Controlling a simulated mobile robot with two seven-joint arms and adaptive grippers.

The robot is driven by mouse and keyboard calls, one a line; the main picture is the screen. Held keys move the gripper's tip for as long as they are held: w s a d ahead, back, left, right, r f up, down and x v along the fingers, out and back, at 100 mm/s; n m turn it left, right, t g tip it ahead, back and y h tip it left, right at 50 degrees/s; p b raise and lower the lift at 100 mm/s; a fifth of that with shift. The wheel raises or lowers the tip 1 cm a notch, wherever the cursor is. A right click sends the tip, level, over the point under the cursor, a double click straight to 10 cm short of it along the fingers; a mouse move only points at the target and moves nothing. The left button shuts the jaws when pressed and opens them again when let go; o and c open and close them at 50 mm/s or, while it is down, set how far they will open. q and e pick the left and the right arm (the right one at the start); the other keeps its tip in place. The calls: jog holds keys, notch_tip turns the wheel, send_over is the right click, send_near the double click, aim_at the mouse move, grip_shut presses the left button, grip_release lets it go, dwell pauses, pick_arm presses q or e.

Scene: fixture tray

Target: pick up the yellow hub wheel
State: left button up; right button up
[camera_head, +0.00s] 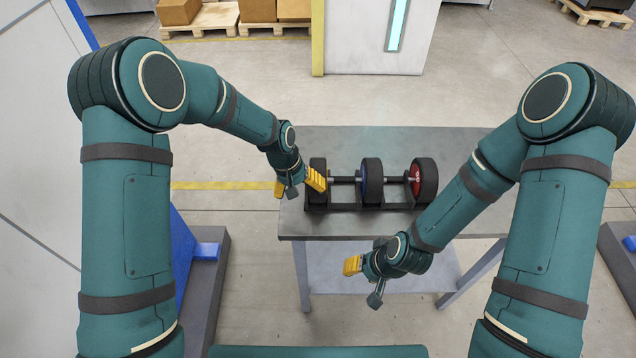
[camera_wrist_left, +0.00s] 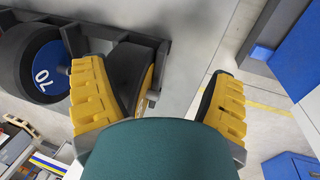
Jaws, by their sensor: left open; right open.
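The yellow hub wheel (camera_head: 318,162) stands upright at the left end of a dark fixture tray (camera_head: 345,208), its black tyre partly behind my left gripper. My left gripper (camera_head: 298,184) is open at the tray's left end. In the left wrist view the wheel (camera_wrist_left: 126,70) shows between the yellow fingers, closer to the left finger, with a yellow hub edge on its right side. Whether the left finger touches it I cannot tell. My right gripper (camera_head: 353,265) is open and empty in front of the table's near edge.
A blue hub wheel (camera_head: 371,182) and a red hub wheel (camera_head: 423,180) stand in the same tray to the right. The grey table (camera_head: 390,142) is bare behind the tray. Pallets with boxes (camera_head: 210,18) are far back.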

aim_at(318, 164)
pick_arm(q)
jog(key=w+d+r+y+b, duration=0.1)
jog(key=w+d+r, duration=0.25)
jog(key=r, duration=0.35)
jog(key=w+d+r+y, duration=0.2)
jog(key=w+r, duration=0.2)
jog(key=r, duration=0.2)
jog(key=f, duration=0.7)
jog(key=shift+s+a+f, duration=0.15)
jog(key=shift+a+f, duration=0.15)
jog(key=shift+f, duration=0.1)
jog(key=f, duration=0.4)
jog(key=shift+s+a+f, duration=0.2)
jog(key=shift+s+f, duration=0.1)
jog(key=shift+s, duration=0.05)
jog(key=shift+f, duration=0.45)
jog(key=c, duration=1.4)
jog(key=shift+w+r, duration=0.1)
jog(key=shift+w, duration=0.05)
jog(key=shift+r, duration=0.1)
